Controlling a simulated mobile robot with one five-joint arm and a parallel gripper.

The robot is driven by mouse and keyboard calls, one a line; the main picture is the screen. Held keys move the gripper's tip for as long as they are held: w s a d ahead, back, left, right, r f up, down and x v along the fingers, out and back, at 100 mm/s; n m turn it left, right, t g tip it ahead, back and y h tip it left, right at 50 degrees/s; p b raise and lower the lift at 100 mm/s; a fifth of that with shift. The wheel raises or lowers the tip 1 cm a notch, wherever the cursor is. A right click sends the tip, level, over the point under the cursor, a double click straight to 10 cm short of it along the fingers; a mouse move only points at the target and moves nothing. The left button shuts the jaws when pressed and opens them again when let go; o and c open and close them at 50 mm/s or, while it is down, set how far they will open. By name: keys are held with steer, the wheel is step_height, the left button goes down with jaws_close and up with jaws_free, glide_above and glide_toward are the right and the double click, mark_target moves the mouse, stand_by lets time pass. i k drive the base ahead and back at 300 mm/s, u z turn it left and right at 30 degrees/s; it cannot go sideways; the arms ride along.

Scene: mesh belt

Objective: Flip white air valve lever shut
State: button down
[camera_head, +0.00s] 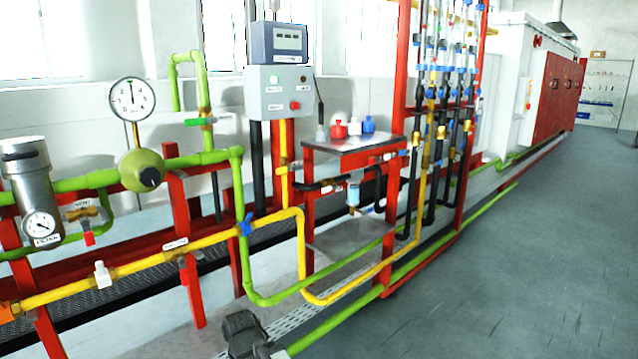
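A small white lever (103,274) stands upright on the yellow pipe (140,265) at the lower left. It is the only white lever I can make out. The pipe labels are too small to read, so I cannot confirm which one marks air. My gripper (243,335) is a dark shape at the bottom edge, right of the white lever and well apart from it. Its fingers are not clear, so I cannot tell whether it is open or shut. I see nothing held in it.
Other valve handles are close by: red (88,238), blue (246,225) and green (199,122). Green pipes, a round gauge (132,99) and red frame posts (190,290) crowd the left. A small red-framed table (345,160) stands mid-view. The grey floor (530,270) at right is clear.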

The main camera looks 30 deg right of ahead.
mark_target(328, 189)
steer(key=i, duration=0.9)
steer(key=z, duration=0.05)
